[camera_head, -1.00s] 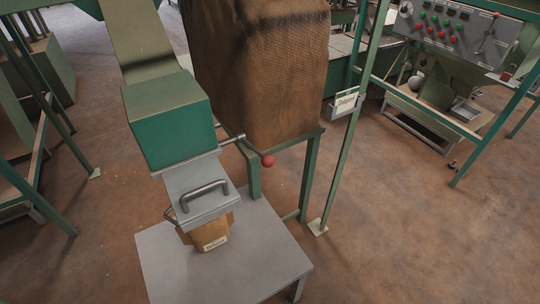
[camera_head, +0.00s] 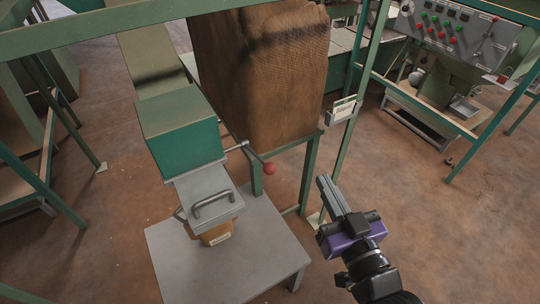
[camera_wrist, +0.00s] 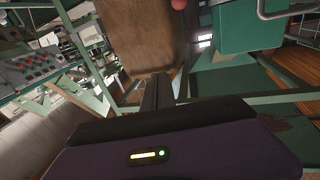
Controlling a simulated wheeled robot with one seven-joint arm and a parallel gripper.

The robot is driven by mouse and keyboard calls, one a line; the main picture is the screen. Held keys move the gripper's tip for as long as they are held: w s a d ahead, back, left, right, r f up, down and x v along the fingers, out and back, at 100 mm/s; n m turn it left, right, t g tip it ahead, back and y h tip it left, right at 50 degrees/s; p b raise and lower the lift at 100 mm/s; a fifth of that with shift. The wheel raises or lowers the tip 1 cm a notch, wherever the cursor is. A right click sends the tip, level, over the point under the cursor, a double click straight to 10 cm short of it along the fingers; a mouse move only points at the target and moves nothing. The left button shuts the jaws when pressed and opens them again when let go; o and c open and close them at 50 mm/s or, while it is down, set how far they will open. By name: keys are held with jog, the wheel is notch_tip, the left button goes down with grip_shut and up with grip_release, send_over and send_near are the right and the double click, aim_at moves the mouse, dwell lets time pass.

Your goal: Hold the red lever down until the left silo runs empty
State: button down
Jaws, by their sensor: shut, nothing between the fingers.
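The red lever's ball knob (camera_head: 269,168) sits at the end of a thin metal rod coming from the green box (camera_head: 184,146). Below the box a grey metal chute with a handle (camera_head: 212,203) stands over a brown labelled container (camera_head: 217,234). I cannot tell for certain which part is the left silo, and its fill is hidden. My gripper (camera_head: 323,181) is shut and empty, to the right of the knob and apart from it. In the wrist view my shut fingers (camera_wrist: 158,82) point toward the brown sacking, and the knob (camera_wrist: 179,4) is at the top edge.
A grey table (camera_head: 210,270) stands under the container. A large brown woven sack (camera_head: 262,80) stands behind the lever on a green frame. A green post with a white label (camera_head: 341,110) rises near my gripper. A control panel (camera_head: 457,30) is at the back right.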

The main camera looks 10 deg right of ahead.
jog(key=w+a+r+n+g+y+p, duration=0.2)
jog(key=w+a+r+n+y, duration=0.15)
jog(key=w, duration=0.55)
jog(key=f, duration=0.1)
jog(key=a+f+n+g, duration=0.1)
jog(key=f, duration=0.1)
jog(key=s+a+f+g, duration=0.1)
jog(key=shift+s+a+f+y+b, duration=0.1)
jog(key=shift+a+f+y+b, duration=0.05)
jog(key=shift+f+y+b, duration=0.15)
jog(key=p, duration=0.2)
send_over(270, 167)
jog(key=w+a, duration=0.1)
jog(key=w, duration=0.1)
notch_tip(270, 167, down, 2)
jog(key=shift+f, duration=0.15)
jog(key=shift+s+d+f, duration=0.15)
jog(key=shift+s+f, duration=0.15)
jog(key=shift+f, duration=0.25)
jog(key=shift+s+d+f, duration=0.1)
jog(key=shift+s+f, duration=0.15)
jog(key=shift+f, duration=0.25)
jog(key=shift+s+d+f+p, duration=0.25)
jog(key=shift+s+f+p, duration=0.15)
jog(key=shift+f, duration=0.3)
jog(key=shift+f+b, duration=0.15)
jog(key=shift+b, duration=0.15)
